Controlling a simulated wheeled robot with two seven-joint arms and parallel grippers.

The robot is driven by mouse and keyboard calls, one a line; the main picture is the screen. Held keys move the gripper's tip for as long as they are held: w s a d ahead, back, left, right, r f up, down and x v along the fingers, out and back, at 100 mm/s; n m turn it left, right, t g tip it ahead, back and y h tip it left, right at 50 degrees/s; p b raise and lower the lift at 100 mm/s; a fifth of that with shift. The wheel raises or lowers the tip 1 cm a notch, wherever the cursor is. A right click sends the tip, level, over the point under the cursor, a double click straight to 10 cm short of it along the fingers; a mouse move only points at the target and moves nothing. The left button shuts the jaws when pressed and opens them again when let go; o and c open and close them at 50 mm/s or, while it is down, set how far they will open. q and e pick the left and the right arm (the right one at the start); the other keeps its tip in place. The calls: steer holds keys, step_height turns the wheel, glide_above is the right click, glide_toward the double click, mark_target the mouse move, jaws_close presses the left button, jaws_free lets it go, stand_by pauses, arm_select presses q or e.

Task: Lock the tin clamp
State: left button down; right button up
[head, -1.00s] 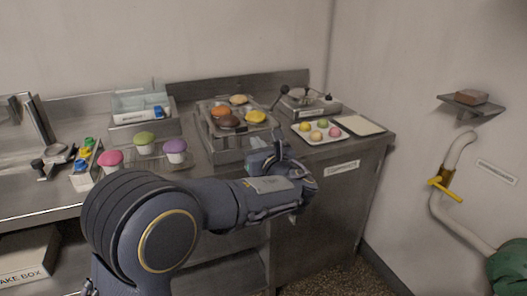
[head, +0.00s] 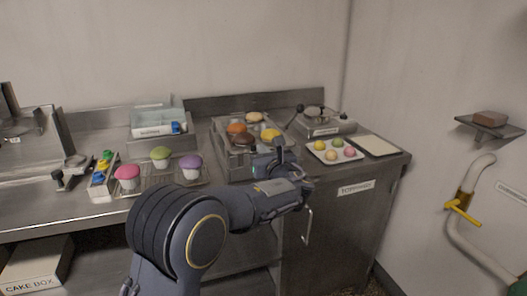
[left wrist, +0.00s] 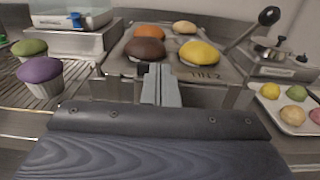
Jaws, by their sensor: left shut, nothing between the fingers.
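The steel device with a round top at the back right of the counter looks like the tin clamp (head: 324,126), though I cannot be sure. A lever with a black ball knob (head: 300,108) rises at its left side, and a smaller black knob shows at its right. The clamp (left wrist: 283,66) and the ball knob (left wrist: 269,15) also show at the right of the left wrist view. Whether it is locked cannot be told. My left gripper (head: 279,146) is shut and empty, in front of the bun tray; its fingers (left wrist: 160,80) show together in the left wrist view. My right gripper is not in view.
A raised tray (left wrist: 218,73) of buns is directly ahead of my left gripper. A plate (head: 322,157) of small round cakes and a pale board (head: 375,145) lie at the right. Cupcakes (head: 191,168) stand on a rack at the left. The wall closes off the right.

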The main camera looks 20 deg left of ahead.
arm_select(q)
steer(key=w+n+g+y+p, duration=0.1)
steer(key=n+g+y+p, duration=0.1)
steer(key=p, duration=0.4)
steer(key=w+n+g+y+p, duration=0.2)
steer(key=g+p, duration=0.1)
steer(key=p, duration=0.3)
steer(key=shift+w+r+y, duration=0.15)
steer(key=shift+w+y, duration=0.15)
steer(key=shift+w+a+p, duration=0.3)
steer(key=shift+w+p, duration=0.1)
steer(key=shift+p, duration=0.05)
steer(key=shift+w+a+p, duration=0.3)
steer(key=shift+w+a, duration=0.05)
steer(key=shift+a, duration=0.1)
steer(key=shift+d, duration=0.15)
stand_by(1.0)
